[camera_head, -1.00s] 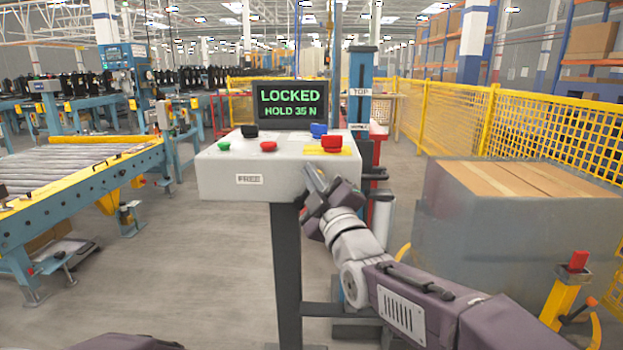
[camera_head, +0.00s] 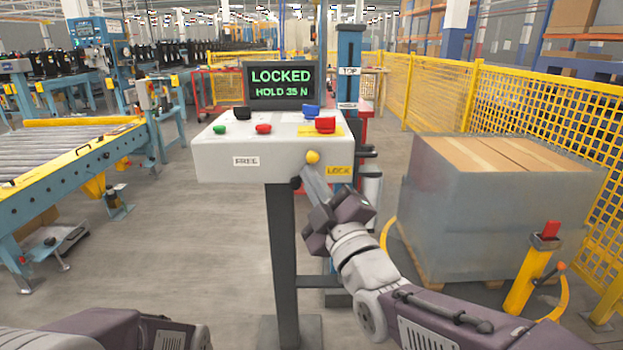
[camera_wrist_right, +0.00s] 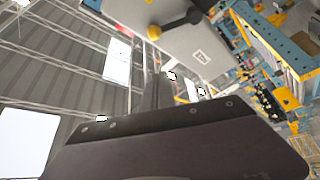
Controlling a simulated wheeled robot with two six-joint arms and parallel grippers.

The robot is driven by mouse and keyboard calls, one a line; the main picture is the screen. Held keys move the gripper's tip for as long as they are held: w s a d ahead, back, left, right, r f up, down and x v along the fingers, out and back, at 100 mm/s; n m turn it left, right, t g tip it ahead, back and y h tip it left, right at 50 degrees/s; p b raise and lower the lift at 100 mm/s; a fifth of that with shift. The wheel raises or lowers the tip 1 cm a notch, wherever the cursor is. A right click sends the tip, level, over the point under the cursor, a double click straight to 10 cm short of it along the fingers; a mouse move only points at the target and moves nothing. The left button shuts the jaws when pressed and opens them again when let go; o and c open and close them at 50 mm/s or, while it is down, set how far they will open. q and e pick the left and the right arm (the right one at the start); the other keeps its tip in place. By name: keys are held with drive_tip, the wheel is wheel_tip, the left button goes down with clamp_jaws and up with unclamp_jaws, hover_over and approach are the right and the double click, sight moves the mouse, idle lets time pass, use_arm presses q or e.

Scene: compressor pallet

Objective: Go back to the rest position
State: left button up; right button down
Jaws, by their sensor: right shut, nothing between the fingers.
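My right gripper (camera_head: 309,174) is in front of the console, its shut, empty fingers pointing up toward the lower right of its front face. A yellow ball knob (camera_head: 312,157) sits on that face just above the fingertips, beside the LOCK label (camera_head: 339,171). In the right wrist view, the dark fingers (camera_wrist_right: 150,92) point toward the console (camera_wrist_right: 185,50), where the yellow knob (camera_wrist_right: 153,32) and a black handle (camera_wrist_right: 182,24) show. Part of my left arm enters at the bottom left of the head view; its gripper is out of view.
The grey console (camera_head: 235,160) stands on a dark post, with coloured buttons and a screen (camera_head: 281,86) reading LOCKED, HOLD 35 N. A wrapped pallet load (camera_head: 480,225) and yellow fence (camera_head: 525,105) stand right, a roller conveyor (camera_head: 70,150) left. Floor between conveyor and post is clear.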

drive_tip(key=w+d+f+m+g+h, duration=0.1)
drive_tip(key=w+d+f+m+h, duration=0.15)
drive_tip(key=d+f, duration=0.3)
drive_tip(key=w+d+f+m+g+h, duration=0.1)
drive_tip(key=w+d+f+g+h, duration=0.15)
drive_tip(key=d+f, duration=0.35)
drive_tip(key=s+d+f+m+g+h, duration=0.1)
drive_tip(key=s+d+f+m+g, duration=0.1)
drive_tip(key=f, duration=0.6)
drive_tip(key=s+d+f+m+g+h, duration=0.2)
drive_tip(key=f+g, duration=0.1)
drive_tip(key=f, duration=0.4)
drive_tip(key=s+d+f+m+g, duration=0.1)
drive_tip(key=s+f+m+g, duration=0.35)
drive_tip(key=s+f, duration=0.4)
drive_tip(key=s+d+f+m+g, duration=0.1)
drive_tip(key=s+f+m+g, duration=0.4)
drive_tip(key=s, duration=0.6)
wheel_tip(320, 180, up, 38)
drive_tip(key=n+p, duration=0.1)
drive_tip(key=p, duration=3.7)
drive_tip(key=shift+a+f, duration=0.15)
drive_tip(key=shift+a, duration=0.05)
